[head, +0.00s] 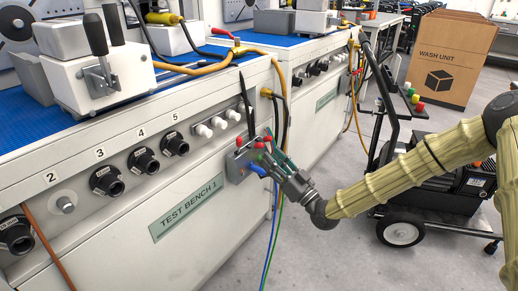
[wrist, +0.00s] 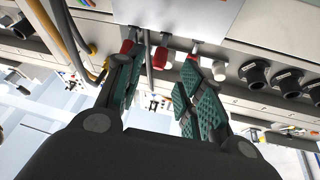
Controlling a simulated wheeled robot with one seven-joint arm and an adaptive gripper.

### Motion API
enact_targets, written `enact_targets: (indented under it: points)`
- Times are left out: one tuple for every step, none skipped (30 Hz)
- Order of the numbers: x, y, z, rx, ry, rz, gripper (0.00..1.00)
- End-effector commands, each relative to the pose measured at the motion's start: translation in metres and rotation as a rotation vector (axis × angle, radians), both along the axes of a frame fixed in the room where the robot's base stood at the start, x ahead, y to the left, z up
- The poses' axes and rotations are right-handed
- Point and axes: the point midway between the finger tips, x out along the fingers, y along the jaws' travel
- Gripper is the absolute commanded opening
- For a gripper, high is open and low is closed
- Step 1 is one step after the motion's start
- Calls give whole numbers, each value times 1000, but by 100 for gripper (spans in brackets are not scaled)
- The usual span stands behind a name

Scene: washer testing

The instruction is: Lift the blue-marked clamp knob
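A grey box (head: 238,164) is fixed to the front of the bench near its right corner, with red-capped parts (head: 240,142) on top. A short blue piece (head: 258,170) shows at its lower right. I cannot tell which part is the blue-marked clamp knob; a blue mark does not show clearly on any knob. My gripper (head: 268,155) is at the right side of the box, its fingertips partly covering it. In the wrist view my gripper (wrist: 161,72) is open, with teal pads apart. Red caps (wrist: 127,47) (wrist: 191,62) show near both fingertips, and another red part (wrist: 160,56) shows between them.
Test bench 1 (head: 188,207) has black sockets (head: 145,160) and white knobs along its front. Blue and green hoses (head: 271,240) hang below the box. An orange hose (head: 275,62) runs over the bench corner. A wheeled cart (head: 400,232) and a wash unit carton (head: 445,62) stand right.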

Motion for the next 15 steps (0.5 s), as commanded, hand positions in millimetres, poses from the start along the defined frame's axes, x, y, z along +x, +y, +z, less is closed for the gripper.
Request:
enact_targets:
  points:
    - [6,6,1,1,-2,-1,38]
    - [9,9,3,1,-2,-1,38]
    - [13,14,6,0,-2,0,38]
    - [17,17,7,-1,-1,1,38]
    - [20,20,9,0,-2,0,38]
    - [24,24,12,0,-2,0,38]
    - [27,27,13,0,-2,0,38]
    - [30,30,15,0,0,1,38]
    - [33,33,16,0,0,1,38]
    - [35,35,18,0,0,0,38]
    - [38,37,19,0,0,0,38]
    - [40,40,21,1,1,0,38]
    - [42,42,22,0,1,1,38]
    - [43,43,23,0,1,1,38]
    - [44,44,24,-1,2,1,38]
